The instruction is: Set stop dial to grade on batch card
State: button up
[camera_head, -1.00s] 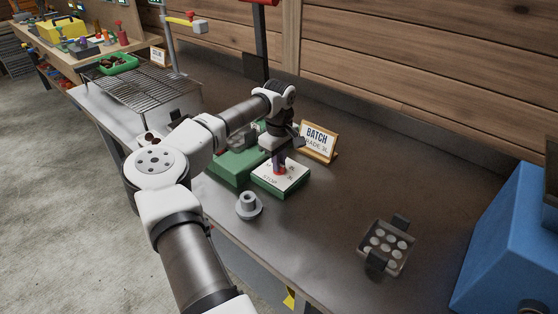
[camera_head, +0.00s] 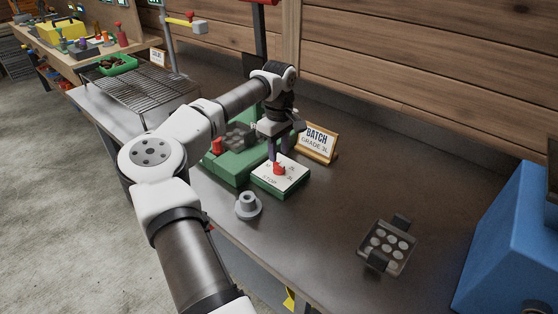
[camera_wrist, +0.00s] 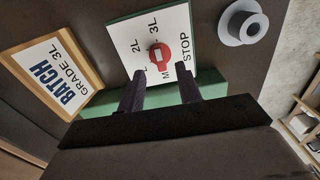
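The stop dial is a red knob (camera_head: 279,169) on a white plate (camera_head: 292,181) atop a green block; it also shows in the wrist view (camera_wrist: 160,57). The plate (camera_wrist: 178,28) carries the marks M, 2L, 3L and the word STOP, with another mark partly hidden. I cannot tell for sure which mark the knob points at. The batch card (camera_head: 317,141) reads "BATCH GRADE 3L", also in the wrist view (camera_wrist: 50,75). My gripper (camera_head: 279,152) is just above the dial. Its two dark fingers (camera_wrist: 161,90) are apart with nothing between them.
A grey flanged piece (camera_head: 248,206) stands in front of the dial block. A small tray of round pieces (camera_head: 385,247) lies to the right, before a blue box (camera_head: 515,240). A wire rack (camera_head: 150,92) is at the left. The bench between card and tray is clear.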

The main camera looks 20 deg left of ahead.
aim_at(279, 164)
notch_tip(279, 164, up, 10)
jog(key=b, duration=0.1)
jog(key=shift+f, duration=0.2)
